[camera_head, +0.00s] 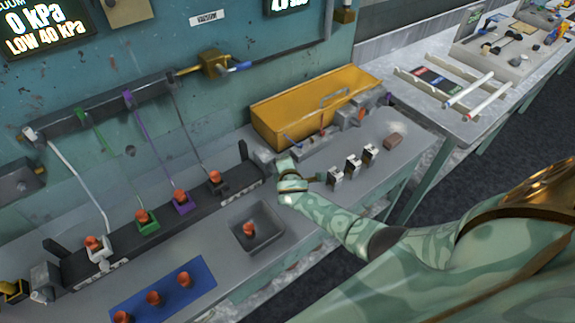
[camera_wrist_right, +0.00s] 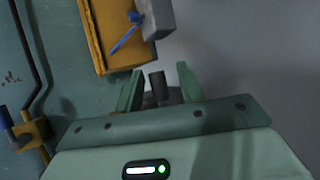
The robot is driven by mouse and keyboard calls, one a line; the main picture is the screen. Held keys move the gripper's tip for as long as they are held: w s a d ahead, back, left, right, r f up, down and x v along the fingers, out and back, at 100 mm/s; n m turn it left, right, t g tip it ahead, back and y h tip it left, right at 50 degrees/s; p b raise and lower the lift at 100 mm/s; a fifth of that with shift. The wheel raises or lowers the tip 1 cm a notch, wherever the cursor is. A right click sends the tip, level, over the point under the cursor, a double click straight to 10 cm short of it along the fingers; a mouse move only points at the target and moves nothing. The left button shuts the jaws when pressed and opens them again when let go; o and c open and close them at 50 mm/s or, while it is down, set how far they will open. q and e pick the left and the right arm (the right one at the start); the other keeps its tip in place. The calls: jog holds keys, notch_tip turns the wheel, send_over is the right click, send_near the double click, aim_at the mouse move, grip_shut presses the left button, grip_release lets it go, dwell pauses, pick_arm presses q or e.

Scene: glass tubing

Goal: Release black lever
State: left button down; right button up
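A black rack (camera_head: 170,228) on the bench holds white, green, purple and black holders with orange-red knobs. The black holder (camera_head: 215,186) is the rightmost. A dark upright post (camera_head: 243,150) stands at the rack's right end; which of these is the black lever I cannot tell. My right gripper (camera_head: 285,168) is just right of the rack's end. In the right wrist view its fingers (camera_wrist_right: 159,82) are open and apart, with a dark post (camera_wrist_right: 157,86) visible between them. Contact with it is not visible. My left gripper is not in view.
A yellow bin (camera_head: 290,115) stands behind my right gripper, and shows in the wrist view (camera_wrist_right: 97,35). Several small black-and-white blocks (camera_head: 353,165) stand to its right. A grey tray (camera_head: 262,240) and a blue mat (camera_head: 195,300), both with orange-red pieces, lie in front.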

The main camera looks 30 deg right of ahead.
jog(key=shift+a, duration=0.1)
jog(key=shift+s+a+r+p, duration=0.15)
jog(key=shift+s+r+p, duration=0.1)
jog(key=shift+s+p, duration=0.1)
jog(key=p+v, duration=0.4)
jog(key=v, duration=1.1)
jog(key=shift+s, duration=0.15)
